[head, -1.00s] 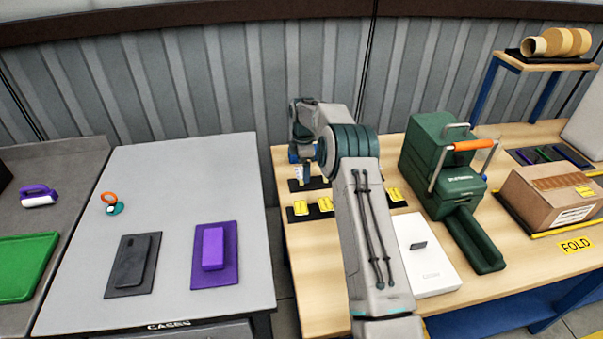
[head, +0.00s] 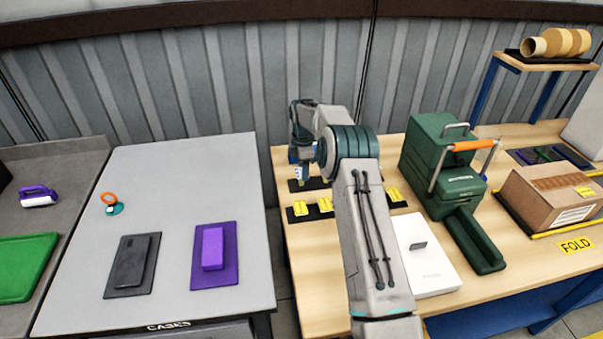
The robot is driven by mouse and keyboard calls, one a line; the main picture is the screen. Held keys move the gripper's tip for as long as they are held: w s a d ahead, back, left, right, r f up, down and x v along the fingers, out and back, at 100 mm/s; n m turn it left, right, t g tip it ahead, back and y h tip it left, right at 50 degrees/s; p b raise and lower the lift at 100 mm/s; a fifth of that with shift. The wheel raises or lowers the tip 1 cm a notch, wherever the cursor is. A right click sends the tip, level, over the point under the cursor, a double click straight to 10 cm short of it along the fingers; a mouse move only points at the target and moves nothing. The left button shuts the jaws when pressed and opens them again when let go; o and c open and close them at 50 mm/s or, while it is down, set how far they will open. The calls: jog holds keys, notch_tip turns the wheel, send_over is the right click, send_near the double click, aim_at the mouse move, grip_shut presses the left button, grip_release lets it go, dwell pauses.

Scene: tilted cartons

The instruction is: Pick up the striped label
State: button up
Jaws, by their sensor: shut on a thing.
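My gripper (head: 302,172) points down over the dark strip (head: 296,187) at the back left of the wooden bench. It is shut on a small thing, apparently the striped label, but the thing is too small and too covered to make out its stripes. My arm hides part of the bench and the strips to the right of the gripper. Yellow tags (head: 301,210) sit on the front dark strip, just in front of the gripper.
A white box (head: 432,275) and a green machine with an orange handle (head: 440,165) stand right of my arm. A carton (head: 550,195) lies further right. The grey table (head: 185,165) at left holds a black case, a purple case and an orange-and-teal item.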

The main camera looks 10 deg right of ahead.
jog(key=shift+r, duration=0.1)
jog(key=shift+r, duration=0.45)
jog(key=r, duration=0.2)
jog(key=d+r+b, duration=0.1)
jog(key=r, duration=0.1)
jog(key=shift+w, duration=0.2)
jog(key=w+d+r+p, duration=0.2)
jog(key=d+r+p, duration=0.4)
jog(key=d+p, duration=0.3)
jog(key=shift+w+d+r, duration=0.3)
jog(key=shift+w+d, duration=0.1)
jog(key=shift+d, duration=0.15)
